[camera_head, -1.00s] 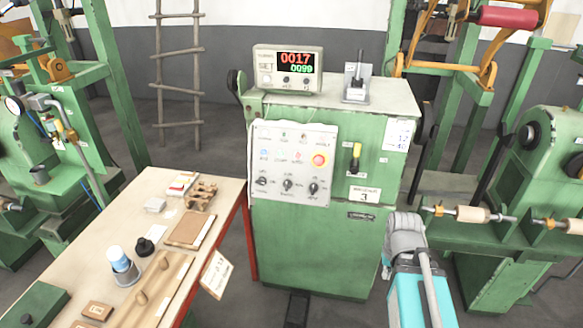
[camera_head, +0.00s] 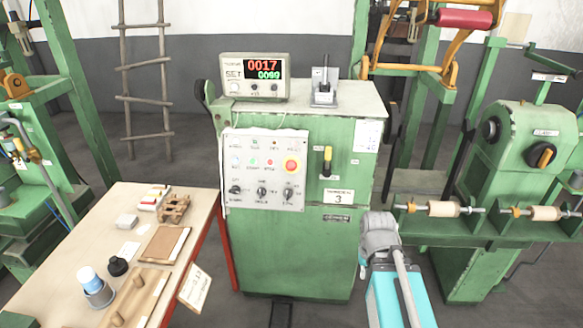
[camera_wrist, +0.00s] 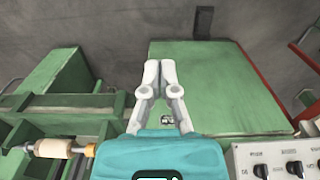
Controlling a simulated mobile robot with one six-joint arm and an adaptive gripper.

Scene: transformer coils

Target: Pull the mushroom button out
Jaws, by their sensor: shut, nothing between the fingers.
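In the head view my arm reaches up from the bottom edge, right of and below the panel; the fingers do not show there. In the wrist view my gripper (camera_wrist: 160,68) is shut and empty, its two fingertips together in front of the cabinet's green face. The wrist view shows only the panel's edge with black knobs (camera_wrist: 262,171) at lower right; the button is out of that view.
A counter display (camera_head: 254,77) reading 0017 and a small lever box (camera_head: 323,92) stand on the cabinet. A wooden table (camera_head: 63,243) with tools and blocks is at the left. A green machine with wooden spools (camera_head: 443,209) stands close on the right.

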